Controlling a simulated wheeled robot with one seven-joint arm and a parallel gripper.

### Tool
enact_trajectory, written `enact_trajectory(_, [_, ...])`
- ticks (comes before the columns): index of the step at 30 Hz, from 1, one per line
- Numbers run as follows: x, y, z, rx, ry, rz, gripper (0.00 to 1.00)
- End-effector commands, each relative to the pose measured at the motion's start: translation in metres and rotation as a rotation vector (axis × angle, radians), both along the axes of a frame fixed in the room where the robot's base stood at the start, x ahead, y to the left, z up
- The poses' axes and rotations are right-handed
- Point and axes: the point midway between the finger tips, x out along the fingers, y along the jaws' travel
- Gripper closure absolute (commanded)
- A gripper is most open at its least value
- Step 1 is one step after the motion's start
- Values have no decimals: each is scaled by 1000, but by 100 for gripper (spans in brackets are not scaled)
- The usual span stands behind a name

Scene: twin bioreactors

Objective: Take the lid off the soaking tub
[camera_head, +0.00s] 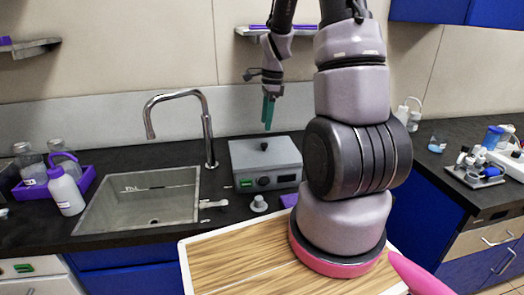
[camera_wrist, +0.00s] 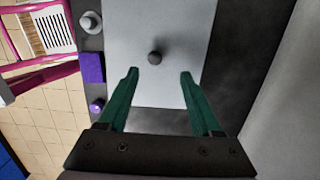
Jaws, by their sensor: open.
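The soaking tub (camera_head: 270,180) is a grey box with a green display and a dark dial on its front, on the dark counter right of the sink. Its flat grey lid (camera_head: 248,151) has a small dark knob (camera_head: 264,146) in the middle. The lid also shows in the wrist view (camera_wrist: 180,25), with the knob (camera_wrist: 155,58) just beyond and between my fingertips in the picture. My gripper (camera_head: 268,128) is above the lid, fingers pointing down, open and empty. In the wrist view its green fingers (camera_wrist: 158,74) are apart, and nothing is between them.
A sink (camera_head: 140,200) with a tall faucet (camera_head: 207,130) is left of the tub. A small grey knobbed piece (camera_head: 258,203) stands before the tub, with purple items (camera_wrist: 92,68) beside it. A purple tray with bottles (camera_head: 66,190) is far left. The wall is close behind.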

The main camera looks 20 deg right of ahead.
Motion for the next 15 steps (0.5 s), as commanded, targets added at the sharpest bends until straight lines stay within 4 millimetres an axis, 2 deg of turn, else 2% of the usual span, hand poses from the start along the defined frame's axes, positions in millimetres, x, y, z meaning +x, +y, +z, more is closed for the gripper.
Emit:
enact_trajectory(3, [0,2,-18,1,4,2,34])
enact_trajectory(10, [-3,5,-36,1,3,1,34])
enact_trajectory(15, [-9,7,-62,2,3,3,34])
